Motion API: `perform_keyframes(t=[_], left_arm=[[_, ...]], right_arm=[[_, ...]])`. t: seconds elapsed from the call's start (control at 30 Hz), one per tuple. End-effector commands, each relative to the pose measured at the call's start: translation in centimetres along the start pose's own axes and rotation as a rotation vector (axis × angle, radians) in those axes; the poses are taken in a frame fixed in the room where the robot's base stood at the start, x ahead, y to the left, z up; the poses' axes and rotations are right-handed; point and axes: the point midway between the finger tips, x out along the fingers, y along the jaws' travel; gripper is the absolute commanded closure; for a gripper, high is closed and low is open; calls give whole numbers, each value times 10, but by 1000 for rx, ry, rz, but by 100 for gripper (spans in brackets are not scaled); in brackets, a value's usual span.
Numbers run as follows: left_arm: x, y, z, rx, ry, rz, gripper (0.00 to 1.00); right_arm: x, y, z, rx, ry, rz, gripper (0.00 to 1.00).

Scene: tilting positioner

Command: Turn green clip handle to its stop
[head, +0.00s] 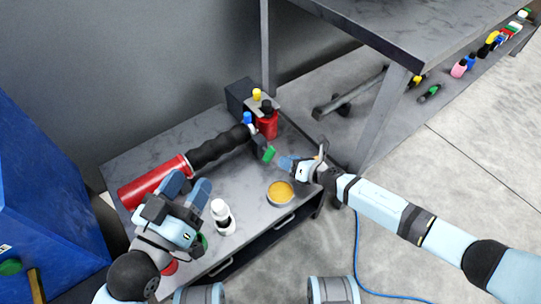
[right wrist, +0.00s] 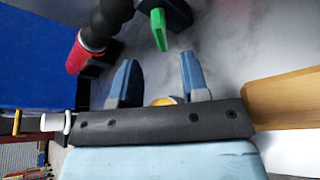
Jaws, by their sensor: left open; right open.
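The green clip handle (head: 269,154) sits at the right end of the black ribbed hose section, on the low grey bench. In the right wrist view the green handle (right wrist: 158,29) shows beyond and between my fingertips, apart from them. My right gripper (head: 284,163) is open and empty, just right of the handle; its two blue fingers also show in the right wrist view (right wrist: 158,72). My left gripper (head: 188,186) is open near the red cylinder (head: 152,186) at the front left of the bench. Whether it touches the cylinder I cannot tell.
A yellow-topped round tin (head: 280,193) and a white bottle (head: 222,217) stand on the bench (head: 250,185). A red bottle (head: 267,124) and a dark block (head: 240,97) stand behind the handle. A taller table (head: 420,30) rises at the back right.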

Motion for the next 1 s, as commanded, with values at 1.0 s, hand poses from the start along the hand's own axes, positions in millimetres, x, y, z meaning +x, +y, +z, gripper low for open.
perform_keyframes(t=[1.0], left_arm=[[3,8,4,-29,35,48,47]], right_arm=[[85,0,0,-1,0,0,95]])
